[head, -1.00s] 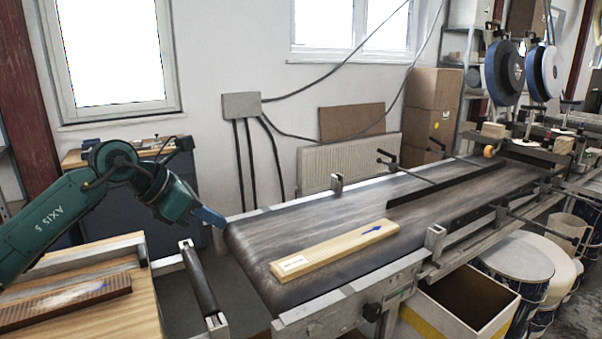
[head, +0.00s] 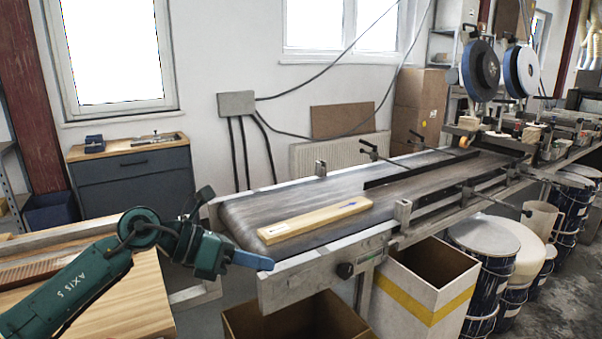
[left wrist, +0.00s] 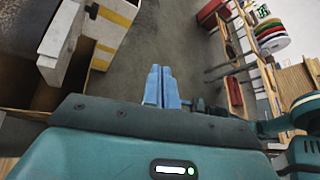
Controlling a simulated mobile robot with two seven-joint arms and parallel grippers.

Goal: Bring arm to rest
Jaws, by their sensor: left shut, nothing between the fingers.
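My left arm is green and comes in from the lower left of the head view. Its blue-fingered left gripper (head: 254,261) is shut and empty, in front of the near end of the conveyor. The two blue fingers also show together in the left wrist view (left wrist: 162,88), over the grey floor. A pale wooden board (head: 315,219) with a blue arrow lies on the dark conveyor belt (head: 380,205), clear of the gripper. My right gripper is in neither view.
Beneath the conveyor stand an open cardboard box (head: 236,318) and a box with a yellow stripe (head: 428,296). Blue drums (head: 483,262) stand to the right. A wooden table (head: 125,300) is at the lower left, behind my arm. A grey cabinet (head: 135,180) stands by the wall.

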